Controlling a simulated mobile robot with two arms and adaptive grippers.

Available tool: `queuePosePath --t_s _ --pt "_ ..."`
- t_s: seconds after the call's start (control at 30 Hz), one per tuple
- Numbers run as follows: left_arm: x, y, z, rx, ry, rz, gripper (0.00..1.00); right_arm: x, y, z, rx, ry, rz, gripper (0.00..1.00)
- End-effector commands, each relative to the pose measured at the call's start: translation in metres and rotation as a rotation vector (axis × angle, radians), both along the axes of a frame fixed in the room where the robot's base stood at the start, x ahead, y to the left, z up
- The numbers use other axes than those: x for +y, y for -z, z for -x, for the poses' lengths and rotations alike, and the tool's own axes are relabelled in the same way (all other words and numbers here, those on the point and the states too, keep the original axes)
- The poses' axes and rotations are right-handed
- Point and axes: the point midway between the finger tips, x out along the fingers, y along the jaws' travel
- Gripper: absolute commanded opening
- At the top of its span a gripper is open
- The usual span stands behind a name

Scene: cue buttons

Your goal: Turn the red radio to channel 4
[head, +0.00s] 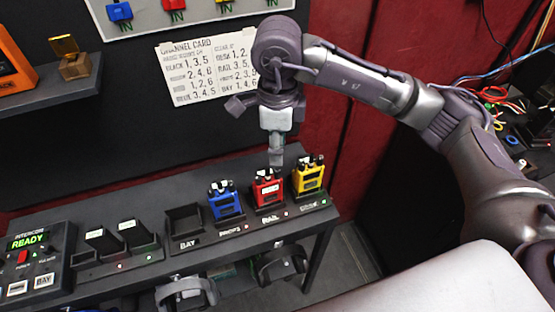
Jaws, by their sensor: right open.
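The red radio (267,188) stands upright in the charger slot labelled RAIL, between the blue radio (226,200) and the yellow radio (308,177). Dark knobs and a stub show on its top; its channel setting is too small to read. My right gripper (276,155) points down just above the red radio, close to its top. It is open and holds nothing; whether it touches the knobs I cannot tell. The channel card (198,82) hangs on the wall behind, partly covered by my right arm. My left gripper is not in view.
An empty slot labelled BAY (185,222) and a battery charger (120,243) stand left of the radios. An intercom box (38,262) reading READY is at the far left. Headsets hang below the shelf. A button panel (200,8) is above the card.

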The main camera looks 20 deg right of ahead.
Motion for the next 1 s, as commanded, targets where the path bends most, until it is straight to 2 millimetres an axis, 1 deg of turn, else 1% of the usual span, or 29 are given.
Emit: queuePosePath --t_s 0.03,0.1,0.2,0.3,0.43,0.83,1.0 --pt "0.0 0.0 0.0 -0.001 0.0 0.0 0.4 0.0 -0.011 -0.001 -0.004 0.0 -0.002 0.42" --pt "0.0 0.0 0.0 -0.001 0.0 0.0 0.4 0.0 -0.023 0.0 -0.003 -0.001 -0.001 0.42" --pt "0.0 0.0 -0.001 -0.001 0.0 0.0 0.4 0.001 -0.035 -0.001 -0.001 -0.001 -0.001 0.42" --pt "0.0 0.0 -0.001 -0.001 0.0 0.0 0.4 0.0 -0.043 0.0 -0.001 0.0 0.0 0.42" --pt "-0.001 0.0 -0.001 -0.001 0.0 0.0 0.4 0.0 -0.046 0.0 0.001 0.0 0.0 0.42" --pt "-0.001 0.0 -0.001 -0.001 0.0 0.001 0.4 0.0 -0.046 0.0 0.001 0.0 0.0 0.42" --pt "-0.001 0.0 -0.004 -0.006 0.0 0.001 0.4 0.0 -0.045 0.0 0.001 0.0 0.0 0.42"
